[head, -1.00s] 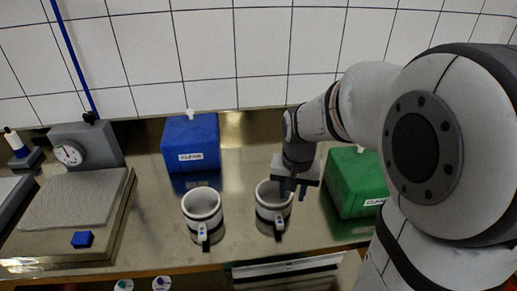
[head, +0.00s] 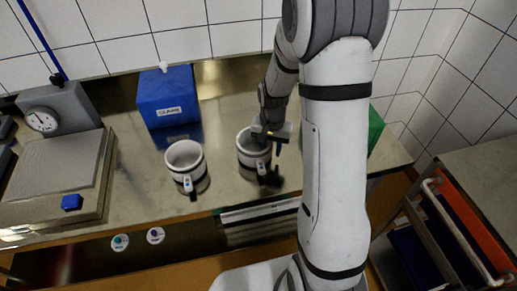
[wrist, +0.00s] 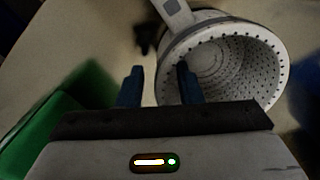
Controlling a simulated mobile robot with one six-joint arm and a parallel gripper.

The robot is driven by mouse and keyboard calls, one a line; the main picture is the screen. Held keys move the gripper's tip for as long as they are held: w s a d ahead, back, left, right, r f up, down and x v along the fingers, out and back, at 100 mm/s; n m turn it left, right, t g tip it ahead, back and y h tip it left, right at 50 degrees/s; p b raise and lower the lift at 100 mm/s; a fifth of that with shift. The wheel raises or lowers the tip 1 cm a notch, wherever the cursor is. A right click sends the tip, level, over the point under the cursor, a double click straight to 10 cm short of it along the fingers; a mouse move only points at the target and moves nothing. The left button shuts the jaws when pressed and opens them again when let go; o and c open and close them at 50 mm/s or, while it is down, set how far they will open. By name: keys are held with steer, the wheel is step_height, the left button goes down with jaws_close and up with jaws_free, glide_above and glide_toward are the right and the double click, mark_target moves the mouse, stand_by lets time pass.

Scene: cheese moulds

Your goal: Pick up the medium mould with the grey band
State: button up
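Two white moulds with handles stand on the steel counter. The right mould (head: 250,160) has a darker band, and its handle points toward the front; I cannot tell the band's exact colour. The left mould (head: 184,157) looks similar, with a dark band. My gripper (head: 272,145) is at the right mould's right rim. In the wrist view the perforated mould (wrist: 240,62) lies at the upper right. My gripper (wrist: 160,82) is open, one finger overlapping the mould's rim and the other outside it. Contact cannot be told.
A blue box (head: 167,98) stands behind the moulds. A green box (head: 375,129) is partly hidden behind my arm; it also shows in the wrist view (wrist: 45,130). A trolley (head: 455,220) stands at right.

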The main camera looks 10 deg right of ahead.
steer(key=shift+f, duration=0.3)
steer(key=shift+c, duration=0.2)
jaws_close()
